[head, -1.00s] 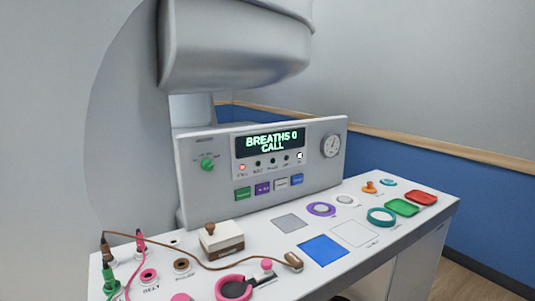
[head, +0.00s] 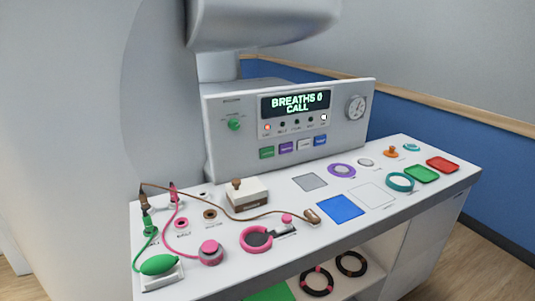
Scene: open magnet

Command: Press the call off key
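The upright console (head: 232,165) stands at the back of the white table. Its display (head: 297,103) reads "BREATHS 0 CALL" in green letters. Below it is a row of small lamps; the leftmost lamp (head: 267,127) glows red and the rightmost (head: 324,118) looks white. Under the lamps sit a green key (head: 267,152), a purple key (head: 286,147), a pale key (head: 304,144) and a blue key (head: 320,140). Their labels are too small to read, so I cannot tell which is call off. Neither gripper is in view.
A green knob (head: 234,124) and a round dial (head: 356,107) flank the display. In front are a white-and-brown box (head: 247,195), a brown cable (head: 235,217), a green bulb (head: 158,265), a pink ring (head: 256,240) and a blue square (head: 340,208). Dark rings (head: 351,264) lie on a lower shelf.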

